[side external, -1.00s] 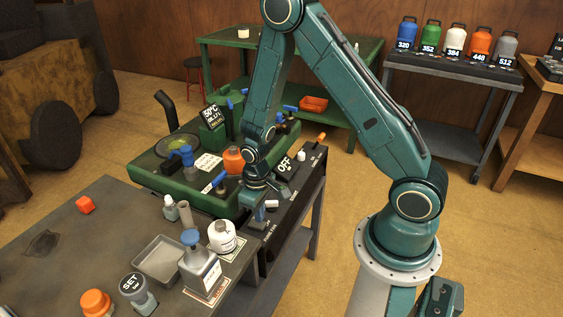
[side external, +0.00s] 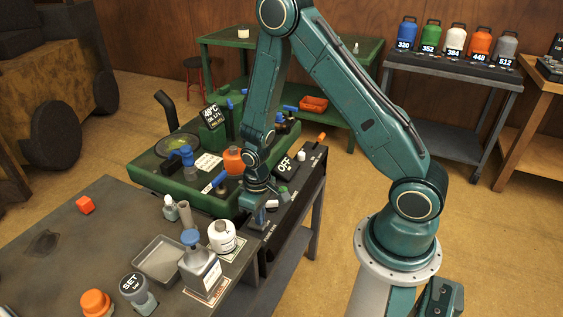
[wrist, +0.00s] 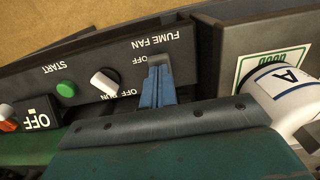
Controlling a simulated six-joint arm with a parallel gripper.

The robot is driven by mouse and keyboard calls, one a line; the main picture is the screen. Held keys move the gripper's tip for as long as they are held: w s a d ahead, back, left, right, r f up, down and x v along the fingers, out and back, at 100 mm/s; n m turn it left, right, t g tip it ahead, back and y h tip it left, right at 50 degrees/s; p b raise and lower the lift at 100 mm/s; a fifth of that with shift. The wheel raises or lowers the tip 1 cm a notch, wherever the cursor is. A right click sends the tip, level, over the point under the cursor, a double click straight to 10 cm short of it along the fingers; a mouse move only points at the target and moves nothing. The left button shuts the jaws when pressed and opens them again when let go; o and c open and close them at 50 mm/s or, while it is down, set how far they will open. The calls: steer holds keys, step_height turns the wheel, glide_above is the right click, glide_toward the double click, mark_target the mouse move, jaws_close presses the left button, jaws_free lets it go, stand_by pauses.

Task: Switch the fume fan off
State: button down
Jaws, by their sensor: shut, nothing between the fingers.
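The fume fan switch (wrist: 159,62) is a grey piece beside the upside-down FUME FAN and OFF lettering in the wrist view. It is partly hidden by my fingers, so I cannot tell its position. My gripper (wrist: 158,77) is shut and empty, its blue fingers together right at the switch; I cannot tell if they touch it. In the side external view my gripper (side external: 258,222) is low over the near end of the dark control panel (side external: 307,190), hiding the switch.
Beside the switch are a white knob (wrist: 105,82) marked OFF and RUN and a green START button (wrist: 66,89). A white bottle (wrist: 295,97) stands close by. A green bench unit (side external: 160,172) with an orange bottle (side external: 232,160) lies behind.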

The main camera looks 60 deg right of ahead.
steer(key=shift+f, duration=0.5)
stand_by(0.4)
steer(key=shift+r, duration=3.55)
steer(key=shift+r, duration=0.1)
steer(key=s+a+r+t, duration=0.1)
steer(key=s+r, duration=0.1)
steer(key=r, duration=0.7)
steer(key=s+a+r+t, duration=0.1)
steer(key=s+r+t, duration=0.15)
steer(key=r, duration=0.65)
steer(key=s+a+r+t, duration=0.1)
steer(key=s+r+t, duration=0.1)
steer(key=s+r, duration=0.7)
steer(key=shift+s+a+r, duration=0.2)
steer(key=shift+s+a, duration=0.05)
steer(key=shift+s, duration=1.2)
steer(key=shift+w, duration=0.1)
